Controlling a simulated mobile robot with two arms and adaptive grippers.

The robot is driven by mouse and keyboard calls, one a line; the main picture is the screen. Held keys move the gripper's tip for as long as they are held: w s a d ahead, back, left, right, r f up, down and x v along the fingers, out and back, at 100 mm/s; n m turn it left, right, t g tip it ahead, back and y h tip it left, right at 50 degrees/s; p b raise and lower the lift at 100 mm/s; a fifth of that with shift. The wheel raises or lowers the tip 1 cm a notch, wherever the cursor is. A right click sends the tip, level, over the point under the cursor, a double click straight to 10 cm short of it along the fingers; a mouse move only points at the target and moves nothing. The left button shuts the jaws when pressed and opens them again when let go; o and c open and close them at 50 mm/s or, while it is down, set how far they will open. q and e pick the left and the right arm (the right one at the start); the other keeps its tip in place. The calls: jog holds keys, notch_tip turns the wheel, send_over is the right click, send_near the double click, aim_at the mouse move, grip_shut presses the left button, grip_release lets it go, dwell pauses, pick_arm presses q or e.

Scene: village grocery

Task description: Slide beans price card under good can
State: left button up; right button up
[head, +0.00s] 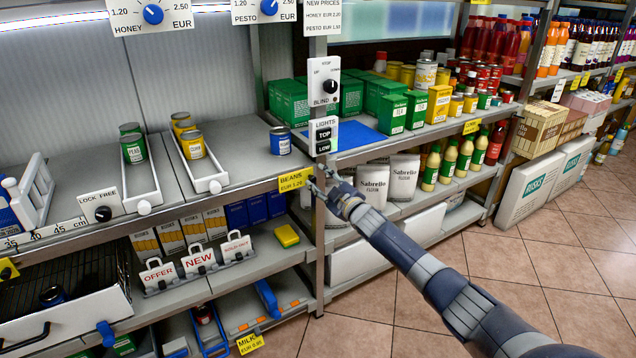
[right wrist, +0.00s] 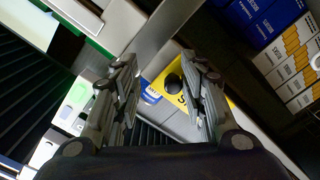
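The yellow beans price card (head: 294,180) sits on the front edge of the shelf, reading BEANS. A blue can (head: 280,140) stands upright on the shelf just above and behind it. My right gripper (head: 322,185) is at the card's right end, by the shelf post. In the right wrist view my right gripper (right wrist: 158,60) is open. A yellow card (right wrist: 180,92) with a round black part shows between its fingers, partly hidden by the right finger. I cannot tell whether they touch. My left gripper is not in view.
The shelf post with the LIGHTS switch box (head: 324,135) stands close beside my right gripper. OFFER, NEW and SOLD OUT signs (head: 198,262) stand below.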

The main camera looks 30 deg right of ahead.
jog(key=shift+a, duration=0.15)
jog(key=s, duration=1.2)
jog(key=shift+d, duration=0.2)
jog(key=shift+f, duration=0.1)
dwell(0.5)
